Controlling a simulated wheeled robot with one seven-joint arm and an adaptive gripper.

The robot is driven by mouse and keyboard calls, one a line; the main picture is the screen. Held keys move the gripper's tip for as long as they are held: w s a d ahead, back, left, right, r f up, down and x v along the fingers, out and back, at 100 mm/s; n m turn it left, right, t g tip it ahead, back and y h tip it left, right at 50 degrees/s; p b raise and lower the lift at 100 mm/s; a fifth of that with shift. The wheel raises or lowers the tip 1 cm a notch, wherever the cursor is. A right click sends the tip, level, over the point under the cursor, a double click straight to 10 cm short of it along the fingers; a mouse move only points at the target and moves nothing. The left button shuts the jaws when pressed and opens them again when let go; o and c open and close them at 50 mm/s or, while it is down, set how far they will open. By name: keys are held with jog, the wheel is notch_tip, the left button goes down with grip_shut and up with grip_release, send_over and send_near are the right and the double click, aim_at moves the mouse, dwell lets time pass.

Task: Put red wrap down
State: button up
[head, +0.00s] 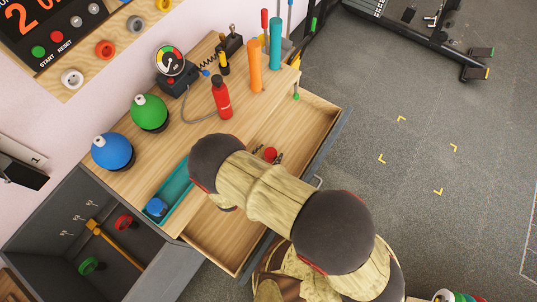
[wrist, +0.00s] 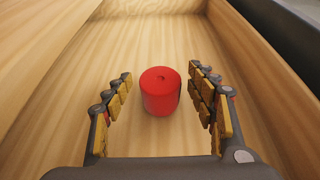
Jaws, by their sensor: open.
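The red wrap (wrist: 160,92) is a short red cylinder with a small dimple on top. It stands upright on the wooden floor of the open drawer (head: 312,118). In the wrist view my gripper (wrist: 161,82) is open, with one finger on each side of the wrap and a visible gap to both. In the head view the red wrap (head: 270,154) shows between my gripper's fingertips (head: 267,157), just past my arm. My arm hides part of the drawer there.
The drawer's wooden side wall (wrist: 250,60) runs close on the right in the wrist view. A teal tray (head: 180,195) holds a blue item.

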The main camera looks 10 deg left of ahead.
jog(key=p+v, duration=0.4)
jog(key=v, duration=0.8)
jog(key=shift+r, duration=0.15)
jog(key=w+d+r+m+g+h, duration=0.1)
jog(key=w+d+r+m+g, duration=0.2)
jog(key=d+r+m, duration=0.35)
jog(key=w+d+r+m+g, duration=0.3)
jog(key=r+m, duration=0.1)
jog(key=r, duration=0.6)
jog(key=w+d+r+m+g+h, duration=0.1)
jog(key=w+d+r+m+g, duration=0.3)
jog(key=r, duration=0.5)
jog(key=s+d+r+m+t+y, duration=0.1)
jog(key=s+d+r+m+y, duration=0.2)
jog(key=s+d+r+m, duration=0.3)
jog(key=s+d+r+m+t+y, duration=0.2)
jog(key=s+d+r+m+y, duration=0.2)
jog(key=s+d+r+m, duration=0.3)
jog(key=d+r+m, duration=0.4)
jog(key=d+r, duration=0.1)
jog(key=r, duration=0.4)
jog(key=shift+d+r, duration=0.2)
jog(key=shift+d, duration=0.1)
